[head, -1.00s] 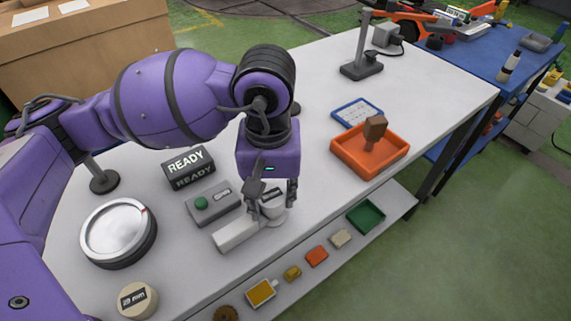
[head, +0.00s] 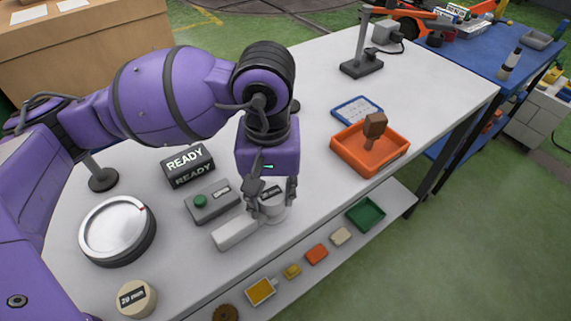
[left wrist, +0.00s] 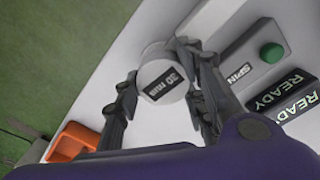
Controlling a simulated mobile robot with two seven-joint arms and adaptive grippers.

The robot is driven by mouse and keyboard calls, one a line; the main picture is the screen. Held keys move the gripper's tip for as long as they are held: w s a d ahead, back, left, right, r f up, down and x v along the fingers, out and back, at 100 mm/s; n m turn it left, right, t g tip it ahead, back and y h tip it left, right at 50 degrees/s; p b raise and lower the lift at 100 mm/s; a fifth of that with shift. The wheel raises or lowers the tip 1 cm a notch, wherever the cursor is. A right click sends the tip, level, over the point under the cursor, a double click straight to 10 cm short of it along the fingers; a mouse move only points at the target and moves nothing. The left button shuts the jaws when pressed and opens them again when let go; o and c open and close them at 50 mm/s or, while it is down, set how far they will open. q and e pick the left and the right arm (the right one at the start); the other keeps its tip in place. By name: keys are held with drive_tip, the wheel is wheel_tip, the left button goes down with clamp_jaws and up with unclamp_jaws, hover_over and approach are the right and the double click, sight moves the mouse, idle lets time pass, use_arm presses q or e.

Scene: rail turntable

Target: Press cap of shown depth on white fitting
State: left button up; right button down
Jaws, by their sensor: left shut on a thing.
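My left gripper (head: 272,193) points down over the front of the white table, its fingers closed on either side of a white round cap (head: 275,207) with a dark label. In the left wrist view the cap (left wrist: 163,82) reads "30 mm" and lies between the fingertips. A pale bar-shaped block (head: 234,232) lies close beside it at the left. Whether the cap rests on a white fitting or hangs just above it cannot be told; the fingers hide its underside. Another round cap (head: 135,299), beige and marked "20 mm", stands at the front left. My right gripper is not in view.
A round dial (head: 112,228), a grey box with a green button (head: 212,202) and a READY sign (head: 188,166) stand left of the gripper. An orange tray (head: 352,152) holding a brown-handled stamp is at the right. Small coloured items lie on the lower shelf (head: 390,196).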

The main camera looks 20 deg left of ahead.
sight(272, 193)
use_arm(q)
drive_tip(key=o, duration=0.9)
drive_tip(key=shift+f, duration=0.1)
wheel_tip(272, 193, up, 12)
